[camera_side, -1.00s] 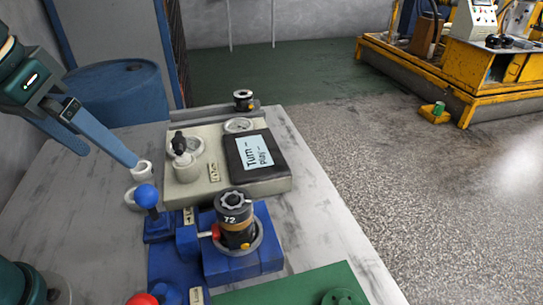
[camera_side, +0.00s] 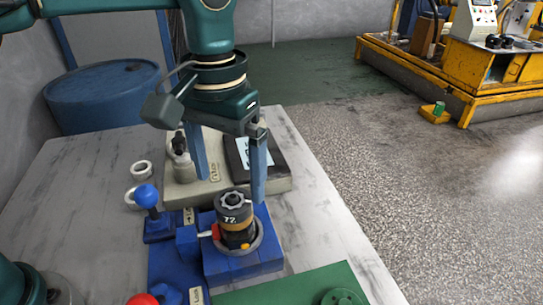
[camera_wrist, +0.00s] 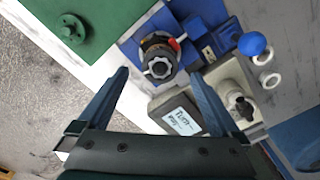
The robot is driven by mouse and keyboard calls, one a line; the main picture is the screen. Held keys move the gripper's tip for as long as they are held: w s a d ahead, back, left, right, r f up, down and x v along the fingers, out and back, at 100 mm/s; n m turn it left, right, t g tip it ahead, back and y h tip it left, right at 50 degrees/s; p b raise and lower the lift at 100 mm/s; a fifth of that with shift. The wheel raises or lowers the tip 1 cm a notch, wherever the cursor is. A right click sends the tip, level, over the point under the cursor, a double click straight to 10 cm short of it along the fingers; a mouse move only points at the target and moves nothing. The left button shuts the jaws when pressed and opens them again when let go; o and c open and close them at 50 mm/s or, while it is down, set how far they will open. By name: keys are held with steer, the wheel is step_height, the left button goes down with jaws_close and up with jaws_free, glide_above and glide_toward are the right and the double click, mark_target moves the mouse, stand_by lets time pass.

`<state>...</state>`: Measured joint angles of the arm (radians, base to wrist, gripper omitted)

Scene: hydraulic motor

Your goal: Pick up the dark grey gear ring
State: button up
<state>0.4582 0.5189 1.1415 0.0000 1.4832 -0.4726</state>
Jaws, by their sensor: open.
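A cylindrical stack marked 72 stands upright in the blue fixture (camera_side: 265,255). Its top is a dark grey toothed ring part (camera_side: 234,206) with a lighter grey star-shaped centre; this looks like the gear ring. It also shows in the wrist view (camera_wrist: 160,66). Below it are a tan band and a black body, with a red knob at the side. My gripper (camera_side: 230,188) points down, with its fingers wide apart and nothing between them. In the side view its fingertips are just behind and above the stack. In the wrist view the ring appears between the fingertips.
A beige box (camera_side: 181,195) with a dark display panel stands behind the stack, partly hidden by my fingers. Two pale rings (camera_side: 141,168) lie to the left. A blue ball-topped lever (camera_side: 147,196) stands left of the fixture. A green plate (camera_side: 290,290) lies in front.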

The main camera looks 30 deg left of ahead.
mark_target(231, 198)
steer(key=shift+f, duration=2.25)
steer(key=shift+c, duration=0.3)
jaws_close()
